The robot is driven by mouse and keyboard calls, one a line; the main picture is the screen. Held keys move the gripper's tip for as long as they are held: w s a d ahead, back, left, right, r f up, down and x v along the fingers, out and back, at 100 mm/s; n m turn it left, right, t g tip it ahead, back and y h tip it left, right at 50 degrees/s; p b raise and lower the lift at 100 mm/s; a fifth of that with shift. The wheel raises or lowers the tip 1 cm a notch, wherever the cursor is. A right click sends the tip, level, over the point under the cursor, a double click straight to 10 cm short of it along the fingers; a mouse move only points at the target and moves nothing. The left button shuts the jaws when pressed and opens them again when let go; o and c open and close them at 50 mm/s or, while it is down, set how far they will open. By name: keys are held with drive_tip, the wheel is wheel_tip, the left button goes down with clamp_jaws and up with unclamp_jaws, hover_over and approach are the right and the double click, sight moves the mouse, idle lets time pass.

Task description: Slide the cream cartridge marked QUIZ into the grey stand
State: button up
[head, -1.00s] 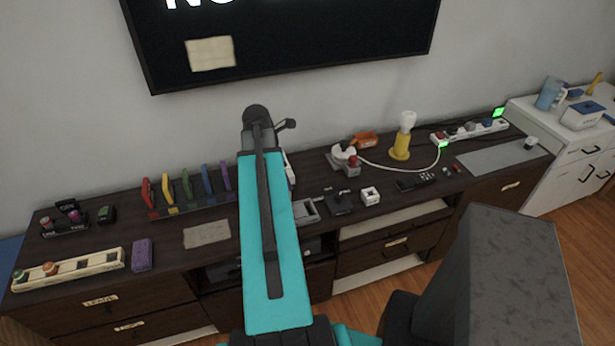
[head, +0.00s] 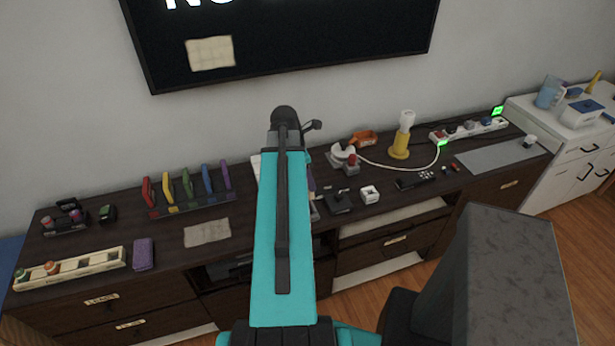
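My arm (head: 283,235) reaches up through the middle of the head view, over the dark cabinet (head: 365,213). I cannot make out a cream cartridge marked QUIZ. A pale edge (head: 256,168) shows just left of the arm, but I cannot tell what it belongs to. A small part of a grey object (head: 315,212) shows right of the arm; I cannot tell whether it is the stand.
A rack (head: 195,206) of coloured upright pieces stands left of the arm. A cream tray (head: 85,266) and purple block (head: 143,254) are at front left.

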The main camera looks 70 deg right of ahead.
drive_tip(key=shift+r, duration=0.1)
drive_tip(key=shift+f+b, duration=1.2)
drive_tip(key=shift+f, duration=1.75)
drive_tip(key=shift+p, duration=0.7)
drive_tip(key=shift+f+b, duration=1)
drive_tip(key=shift+f, duration=1.3)
idle(1.0)
drive_tip(key=o, duration=1.1)
drive_tip(key=shift+o, duration=0.2)
drive_tip(key=shift+w+r, duration=0.1)
